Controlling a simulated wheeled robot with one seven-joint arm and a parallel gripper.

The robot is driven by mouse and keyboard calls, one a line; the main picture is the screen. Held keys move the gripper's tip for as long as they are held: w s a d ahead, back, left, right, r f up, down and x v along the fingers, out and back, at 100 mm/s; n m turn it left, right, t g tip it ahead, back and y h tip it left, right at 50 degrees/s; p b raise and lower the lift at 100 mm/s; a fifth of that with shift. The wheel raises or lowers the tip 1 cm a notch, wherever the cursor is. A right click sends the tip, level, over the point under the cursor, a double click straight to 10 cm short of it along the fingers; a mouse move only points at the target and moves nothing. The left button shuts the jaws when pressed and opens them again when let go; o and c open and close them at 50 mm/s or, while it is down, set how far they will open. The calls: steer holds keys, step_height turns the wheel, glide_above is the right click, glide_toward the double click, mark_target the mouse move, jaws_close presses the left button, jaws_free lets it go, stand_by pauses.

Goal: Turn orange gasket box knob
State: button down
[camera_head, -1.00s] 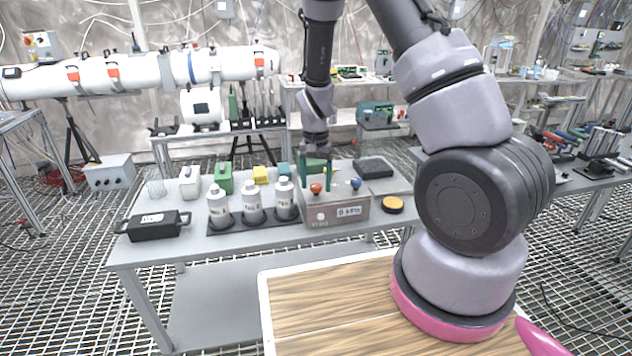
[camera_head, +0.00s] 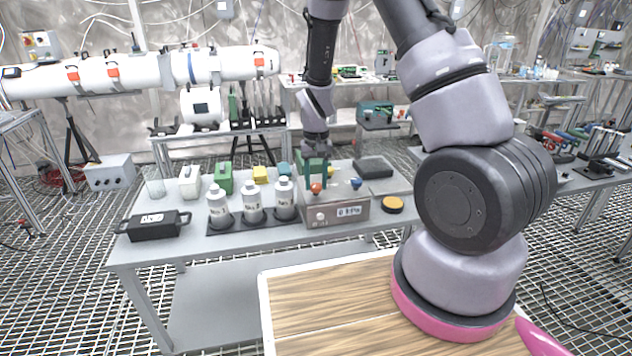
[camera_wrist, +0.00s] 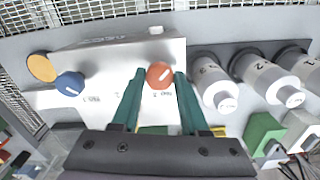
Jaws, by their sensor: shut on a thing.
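My gripper (camera_head: 313,184) points down from above with green fingers. In the wrist view my gripper (camera_wrist: 160,80) has one finger on each side of the orange knob, shut on it.
Several white-grey bottles (camera_head: 252,204) stand left of the box, with a black case (camera_head: 155,226) further left. A yellow-topped round puck (camera_head: 392,204) lies to the right. A black tray (camera_head: 373,168) and small coloured boxes (camera_head: 223,178) sit behind.

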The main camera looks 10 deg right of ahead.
steer(key=n, duration=1.3)
steer(key=shift+n, duration=0.4)
steer(key=n, duration=0.6)
steer(key=shift+w+d, duration=0.1)
steer(key=n, duration=0.6)
steer(key=shift+n, duration=0.4)
steer(key=shift+c, duration=2.1)
jaws_free()
steer(key=shift+r, duration=0.1)
